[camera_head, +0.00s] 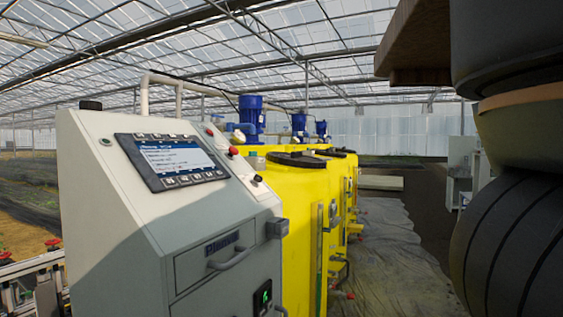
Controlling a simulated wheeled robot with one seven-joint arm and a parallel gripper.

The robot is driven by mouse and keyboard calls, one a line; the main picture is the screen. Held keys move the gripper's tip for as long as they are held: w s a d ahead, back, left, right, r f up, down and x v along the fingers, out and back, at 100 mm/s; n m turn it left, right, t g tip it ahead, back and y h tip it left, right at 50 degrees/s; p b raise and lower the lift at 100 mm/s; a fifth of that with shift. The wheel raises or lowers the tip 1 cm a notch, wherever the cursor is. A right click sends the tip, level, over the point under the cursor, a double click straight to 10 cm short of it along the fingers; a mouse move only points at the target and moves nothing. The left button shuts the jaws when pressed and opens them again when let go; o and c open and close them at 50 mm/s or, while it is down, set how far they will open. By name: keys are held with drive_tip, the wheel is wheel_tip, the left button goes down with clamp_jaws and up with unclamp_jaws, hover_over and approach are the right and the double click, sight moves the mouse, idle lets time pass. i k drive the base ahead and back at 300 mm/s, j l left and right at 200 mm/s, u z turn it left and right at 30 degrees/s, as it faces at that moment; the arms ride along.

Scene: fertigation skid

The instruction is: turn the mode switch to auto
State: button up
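A grey control cabinet (127,240) stands at the left with a sloped front panel. A lit screen unit (172,161) with a row of buttons is set in the slope. On the cabinet's right strip are small controls. One is a small dark knob on a light base (256,179), which may be the mode switch. Its pointer direction and labels are too small to read. Above it on the strip is a small red control (233,151). My gripper is not in view.
Yellow tanks (300,205) with dark lids and blue motors (250,113) stand behind and right of the cabinet. A drawer handle (230,259) and a grey box (277,228) stick out from the cabinet. A grey sheet (395,265) covers open floor to the right.

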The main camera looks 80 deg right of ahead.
sight(256, 179)
drive_tip(key=z, duration=1.4)
